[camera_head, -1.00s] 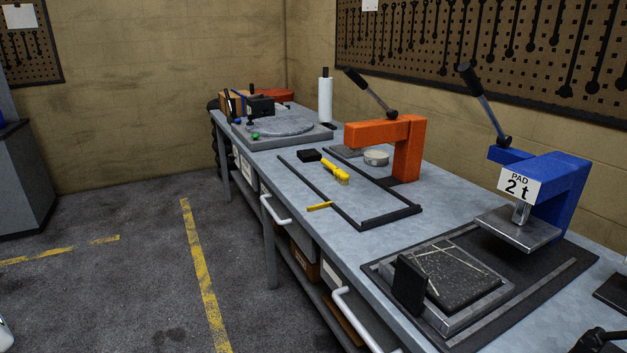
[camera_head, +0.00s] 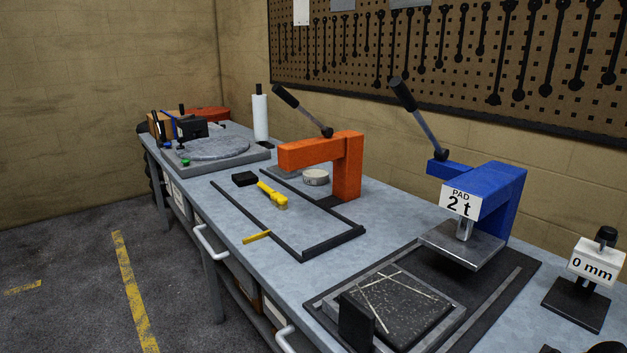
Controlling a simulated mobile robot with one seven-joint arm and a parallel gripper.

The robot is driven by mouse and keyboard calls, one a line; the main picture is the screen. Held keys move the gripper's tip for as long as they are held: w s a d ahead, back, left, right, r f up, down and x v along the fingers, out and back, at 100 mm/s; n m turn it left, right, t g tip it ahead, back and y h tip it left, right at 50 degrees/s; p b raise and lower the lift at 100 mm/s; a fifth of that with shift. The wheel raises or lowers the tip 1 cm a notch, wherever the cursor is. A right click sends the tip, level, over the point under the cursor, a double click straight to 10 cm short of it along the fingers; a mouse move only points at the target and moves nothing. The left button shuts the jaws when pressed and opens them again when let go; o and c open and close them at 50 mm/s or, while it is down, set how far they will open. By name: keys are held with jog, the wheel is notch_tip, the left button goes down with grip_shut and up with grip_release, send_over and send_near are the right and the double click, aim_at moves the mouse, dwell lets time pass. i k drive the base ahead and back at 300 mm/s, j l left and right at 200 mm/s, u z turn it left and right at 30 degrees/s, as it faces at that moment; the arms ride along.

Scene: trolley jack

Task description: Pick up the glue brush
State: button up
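The brush with a yellow handle (camera_head: 272,194) lies on the grey workbench (camera_head: 228,222), inside a black rectangular frame (camera_head: 270,232) laid flat on the top. Nothing touches the brush from above. Dark parts at the bottom right edge, probably my gripper (camera_head: 606,348), are mostly cut off. They are far from the brush, and their opening does not show.
An orange press (camera_head: 346,170) stands behind the brush, with a round pale tin (camera_head: 316,177) beside it. A short yellow strip (camera_head: 257,237) lies across the frame's near side. A blue press (camera_head: 492,190) and a "0 mm" gauge (camera_head: 596,262) stand at right. Floor at left is clear.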

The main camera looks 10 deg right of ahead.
aim_at(278, 200)
jog(key=i+j+z, duration=0.15)
jog(key=i+j, duration=0.75)
jog(key=i, duration=0.15)
